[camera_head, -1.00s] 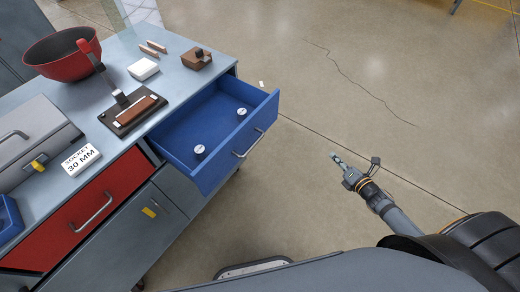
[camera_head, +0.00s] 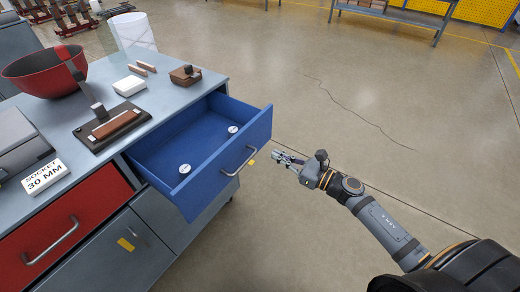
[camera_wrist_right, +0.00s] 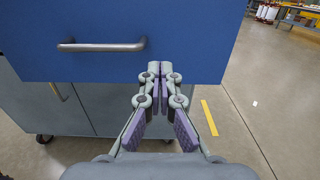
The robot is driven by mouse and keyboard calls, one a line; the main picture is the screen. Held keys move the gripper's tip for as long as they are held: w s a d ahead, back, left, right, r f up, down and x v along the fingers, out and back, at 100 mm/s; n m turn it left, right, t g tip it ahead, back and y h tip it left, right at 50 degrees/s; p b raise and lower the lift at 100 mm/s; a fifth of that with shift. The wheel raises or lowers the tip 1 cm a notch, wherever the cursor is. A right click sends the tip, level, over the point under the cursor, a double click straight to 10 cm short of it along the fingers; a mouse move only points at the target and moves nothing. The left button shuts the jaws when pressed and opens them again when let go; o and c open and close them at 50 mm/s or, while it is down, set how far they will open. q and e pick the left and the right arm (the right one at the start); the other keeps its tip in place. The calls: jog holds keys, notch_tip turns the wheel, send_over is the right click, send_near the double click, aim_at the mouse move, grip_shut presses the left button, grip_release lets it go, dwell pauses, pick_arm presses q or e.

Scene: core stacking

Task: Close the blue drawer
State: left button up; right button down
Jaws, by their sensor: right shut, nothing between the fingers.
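The blue drawer (camera_head: 222,176) is pulled open from the grey cabinet, with two white round knobs or caps lying inside. Its metal handle (camera_head: 239,161) is on the front face. My right gripper (camera_head: 276,156) is shut and empty, just in front of the drawer face, right of the handle. In the right wrist view the shut fingertips (camera_wrist_right: 161,68) overlap the lower part of the blue front, to the right of the handle (camera_wrist_right: 101,46); I cannot tell whether they touch it. My left gripper is not in view.
The cabinet top (camera_head: 183,113) holds a red bowl (camera_head: 44,74), a white box (camera_head: 129,86), a brown block (camera_head: 185,75), and a sign (camera_head: 45,177). A red drawer (camera_head: 70,224) is shut beside the blue one.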

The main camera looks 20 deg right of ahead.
aim_at(252, 143)
jog(key=p+x, duration=0.1)
jog(key=x, duration=0.5)
jog(key=shift+r, duration=0.15)
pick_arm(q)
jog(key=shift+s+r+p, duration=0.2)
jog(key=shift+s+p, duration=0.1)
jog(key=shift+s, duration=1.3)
pick_arm(e)
jog(key=shift+w+a, duration=0.45)
jog(key=shift+w, duration=0.15)
jog(key=shift+w+a, duration=0.1)
